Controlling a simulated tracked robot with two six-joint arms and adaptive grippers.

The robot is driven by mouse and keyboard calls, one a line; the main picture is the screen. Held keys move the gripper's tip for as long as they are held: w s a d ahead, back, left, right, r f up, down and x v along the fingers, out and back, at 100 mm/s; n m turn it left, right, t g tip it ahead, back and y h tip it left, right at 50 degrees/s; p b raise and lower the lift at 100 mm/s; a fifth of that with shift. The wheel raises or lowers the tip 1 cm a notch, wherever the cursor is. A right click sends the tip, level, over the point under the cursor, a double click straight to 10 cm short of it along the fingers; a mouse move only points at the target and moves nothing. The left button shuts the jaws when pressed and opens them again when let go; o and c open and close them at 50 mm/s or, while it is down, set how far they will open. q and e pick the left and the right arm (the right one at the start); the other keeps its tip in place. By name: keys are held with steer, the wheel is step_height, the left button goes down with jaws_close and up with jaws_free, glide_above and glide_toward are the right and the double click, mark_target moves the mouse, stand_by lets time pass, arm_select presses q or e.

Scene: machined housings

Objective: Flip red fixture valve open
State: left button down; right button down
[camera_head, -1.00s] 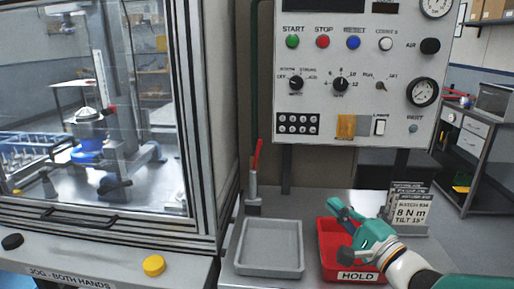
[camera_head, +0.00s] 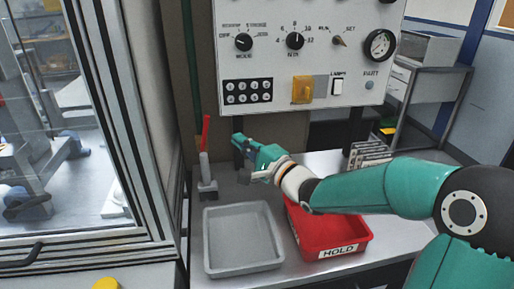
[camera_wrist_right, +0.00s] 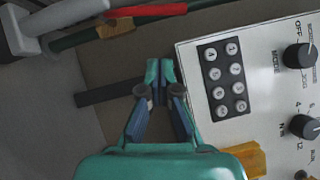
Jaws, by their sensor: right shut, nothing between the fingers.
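The fixture valve has a red lever (camera_head: 205,132) standing nearly upright on a grey body (camera_head: 207,180) at the back left of the steel bench. In the right wrist view the red lever (camera_wrist_right: 150,10) lies across the top edge, beside a grey fitting (camera_wrist_right: 20,32). My right gripper (camera_head: 242,152) is shut and empty, a little to the right of the valve and apart from it. It also shows in the right wrist view (camera_wrist_right: 159,78), with the lever beyond its fingertips. My left gripper is not in view.
A grey tray (camera_head: 212,268) and a red HOLD bin (camera_head: 337,238) sit on the bench in front. A control panel (camera_head: 270,65) with knobs and a keypad is above. A framed glass enclosure (camera_head: 135,150) stands close on the left. Cards (camera_head: 370,152) stand at the right.

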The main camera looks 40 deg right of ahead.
mark_target(204, 134)
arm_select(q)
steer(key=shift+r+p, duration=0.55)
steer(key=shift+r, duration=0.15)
arm_select(e)
steer(key=w+a+r, duration=0.1)
steer(key=w+a, duration=0.2)
steer(key=w, duration=0.2)
steer(key=shift+r, duration=0.15)
steer(key=shift+d, duration=0.1)
